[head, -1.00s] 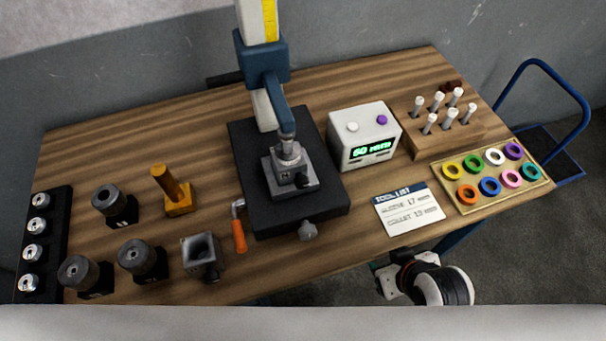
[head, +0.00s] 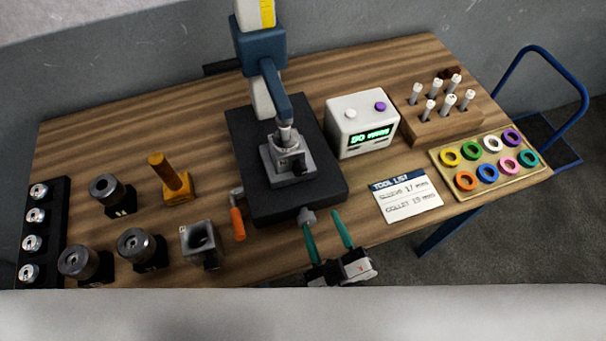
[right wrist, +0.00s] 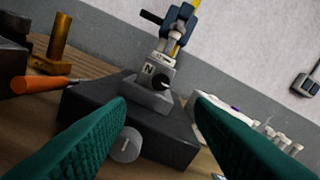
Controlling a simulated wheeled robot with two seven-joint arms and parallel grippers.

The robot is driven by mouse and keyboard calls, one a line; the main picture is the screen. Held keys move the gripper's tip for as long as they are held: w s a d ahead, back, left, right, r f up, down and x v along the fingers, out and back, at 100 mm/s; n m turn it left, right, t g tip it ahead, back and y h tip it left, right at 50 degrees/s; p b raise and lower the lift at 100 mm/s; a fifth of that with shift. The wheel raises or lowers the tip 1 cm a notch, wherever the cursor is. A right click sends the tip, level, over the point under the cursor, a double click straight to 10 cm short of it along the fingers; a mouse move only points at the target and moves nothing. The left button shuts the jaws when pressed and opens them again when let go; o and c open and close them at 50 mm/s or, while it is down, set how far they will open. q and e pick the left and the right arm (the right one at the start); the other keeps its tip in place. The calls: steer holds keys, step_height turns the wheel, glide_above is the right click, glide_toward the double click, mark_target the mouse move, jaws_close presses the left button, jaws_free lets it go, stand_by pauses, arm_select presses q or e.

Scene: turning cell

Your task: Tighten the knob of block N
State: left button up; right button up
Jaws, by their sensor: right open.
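Block N (head: 287,163) is a grey metal block on the dark base of the presetter stand, under the stand's tip. In the right wrist view block N (right wrist: 148,90) shows a white N label and a black round knob (right wrist: 161,82) with a light mark on its front. In the head view the knob is small and hard to make out. My right gripper (head: 322,220) has green fingers, open and empty, at the front edge of the base. In the right wrist view the fingers (right wrist: 160,108) spread either side, with the block beyond them. My left gripper is not in view.
A grey knob (right wrist: 125,145) sits on the base's (head: 255,207) front edge, close to my right fingers. An orange-handled tool (head: 238,224) lies left. Right are a display box (head: 345,143), tool list card (head: 407,197) and ring tray (head: 440,164). Several holders stand left.

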mark_target(301, 173)
steer(key=p+x, duration=0.3)
steer(key=x, duration=0.9)
steer(key=shift+r, duration=0.15)
steer(key=c, duration=1)
